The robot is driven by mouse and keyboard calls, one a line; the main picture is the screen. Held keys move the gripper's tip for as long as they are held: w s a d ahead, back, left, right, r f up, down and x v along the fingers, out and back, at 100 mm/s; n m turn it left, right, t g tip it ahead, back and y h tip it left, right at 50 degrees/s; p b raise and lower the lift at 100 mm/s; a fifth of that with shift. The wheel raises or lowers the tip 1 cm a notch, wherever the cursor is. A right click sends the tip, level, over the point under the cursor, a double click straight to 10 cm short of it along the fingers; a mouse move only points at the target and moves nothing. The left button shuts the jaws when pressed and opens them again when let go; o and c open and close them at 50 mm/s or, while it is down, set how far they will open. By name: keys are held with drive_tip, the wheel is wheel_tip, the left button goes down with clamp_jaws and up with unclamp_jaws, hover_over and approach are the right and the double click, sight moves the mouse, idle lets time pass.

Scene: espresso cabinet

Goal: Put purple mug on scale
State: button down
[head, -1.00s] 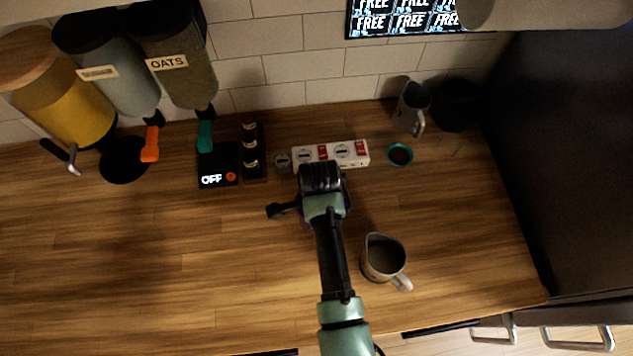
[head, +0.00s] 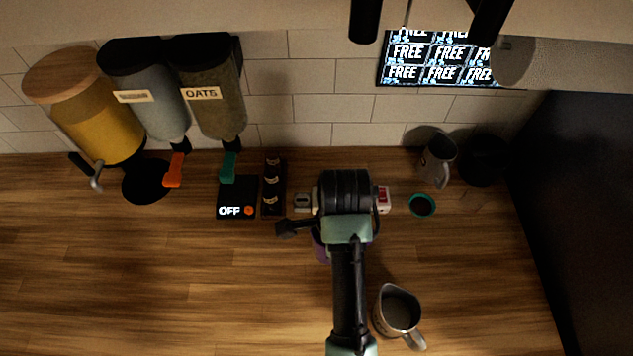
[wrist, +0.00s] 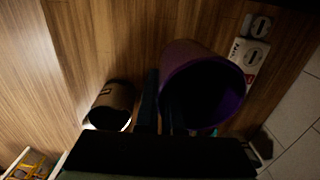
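The purple mug (wrist: 203,52) stands on the counter in the wrist view, its dark opening toward the camera. In the head view only a purple sliver of the mug (head: 321,248) shows beneath my gripper (head: 346,225). In the wrist view my gripper (wrist: 162,108) is at the mug's left wall; one dark finger is outside the wall and the other appears to be over or inside the opening. It is too dark to tell whether the fingers grip the wall. The black scale (head: 237,194), with a lit OFF display and an orange button, lies left of the mug, its top empty.
A grey metal pitcher (head: 397,312) stands to the right and nearer. A white and red strip (head: 383,200) lies behind the mug. A dark rack (head: 273,190) sits beside the scale. A teal-rimmed cup (head: 422,205) and grey jug (head: 437,160) are at the back right. The left counter is clear.

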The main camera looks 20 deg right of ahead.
drive_tip(key=shift+r, duration=0.2)
drive_tip(key=a+f+n+b, duration=0.1)
drive_tip(key=a+f+n, duration=0.1)
drive_tip(key=n, duration=0.4)
drive_tip(key=a+f+n+b, duration=0.2)
drive_tip(key=a+n, duration=0.2)
drive_tip(key=n, duration=0.2)
drive_tip(key=w+a+f+n+b, duration=0.1)
drive_tip(key=a+f+n+b, duration=0.1)
drive_tip(key=a+n, duration=0.2)
drive_tip(key=shift+f+n, duration=0.2)
drive_tip(key=shift+n, duration=0.6)
drive_tip(key=shift+f+n, duration=0.2)
drive_tip(key=shift+n, duration=0.6)
drive_tip(key=shift+a+f+n, duration=0.2)
drive_tip(key=shift+a+n, duration=0.2)
drive_tip(key=shift+n, duration=0.6)
